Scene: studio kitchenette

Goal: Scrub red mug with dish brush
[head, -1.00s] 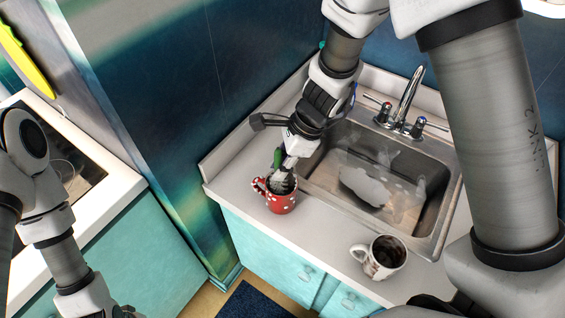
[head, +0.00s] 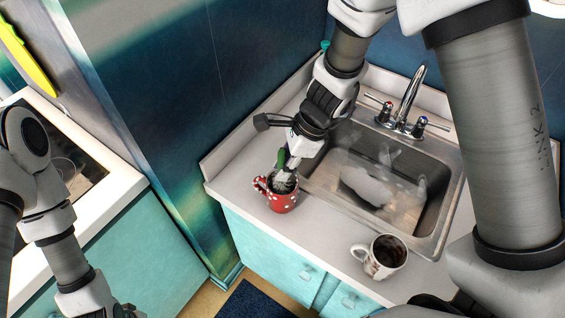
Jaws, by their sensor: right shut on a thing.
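The red mug (head: 284,203) with white dots stands upright on the counter, left of the sink, its handle to the left.
A white mug (head: 386,254) with dark contents or interior stands near the counter's front edge. The steel sink (head: 438,222) with its faucet (head: 408,98) lies behind it. The counter (head: 329,228) is clear between the two mugs. A stove (head: 120,175) is at left.

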